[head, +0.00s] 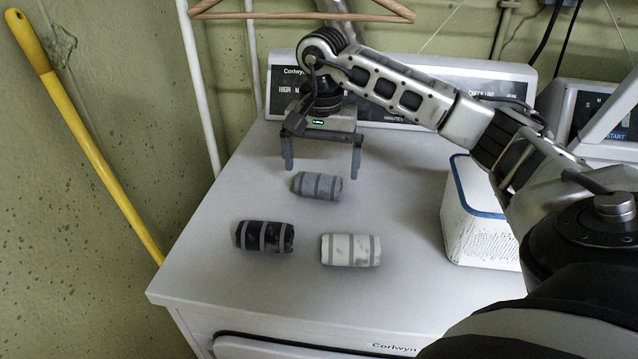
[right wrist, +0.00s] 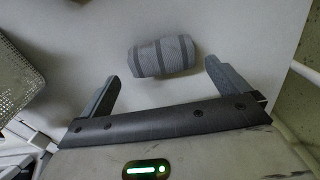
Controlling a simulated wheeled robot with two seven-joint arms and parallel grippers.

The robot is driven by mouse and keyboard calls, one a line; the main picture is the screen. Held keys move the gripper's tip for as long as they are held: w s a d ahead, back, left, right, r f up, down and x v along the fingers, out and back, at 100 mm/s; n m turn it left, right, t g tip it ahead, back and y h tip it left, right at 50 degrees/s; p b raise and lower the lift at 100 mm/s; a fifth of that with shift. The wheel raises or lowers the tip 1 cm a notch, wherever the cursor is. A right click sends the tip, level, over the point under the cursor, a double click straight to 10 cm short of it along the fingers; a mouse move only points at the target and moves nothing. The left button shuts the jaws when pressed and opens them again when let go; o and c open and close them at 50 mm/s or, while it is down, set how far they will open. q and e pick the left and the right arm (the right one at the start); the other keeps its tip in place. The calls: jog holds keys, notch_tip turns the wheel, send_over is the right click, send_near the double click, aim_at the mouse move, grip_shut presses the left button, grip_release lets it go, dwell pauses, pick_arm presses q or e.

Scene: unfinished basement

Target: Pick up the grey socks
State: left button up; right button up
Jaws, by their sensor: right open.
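The grey socks (head: 317,186) are a rolled bundle with darker grey bands, lying on the white machine top near its back. My right gripper (head: 322,172) is open and empty, pointing down just behind and above them. In the right wrist view the grey socks (right wrist: 161,56) lie just beyond and between the two spread fingertips of my right gripper (right wrist: 160,72), with no visible contact. My left gripper is not in view.
A black sock roll (head: 264,236) and a white sock roll (head: 350,250) lie nearer the front of the machine top (head: 250,290). A white bin with a blue rim (head: 474,190) stands at the right. A control panel (head: 400,118) rises behind.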

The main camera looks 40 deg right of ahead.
aim_at(319, 173)
jog(key=f, duration=0.4)
jog(key=shift+w+a, duration=0.1)
jog(key=shift+a, duration=0.15)
jog(key=c, duration=1)
jog(key=shift+r, duration=0.15)
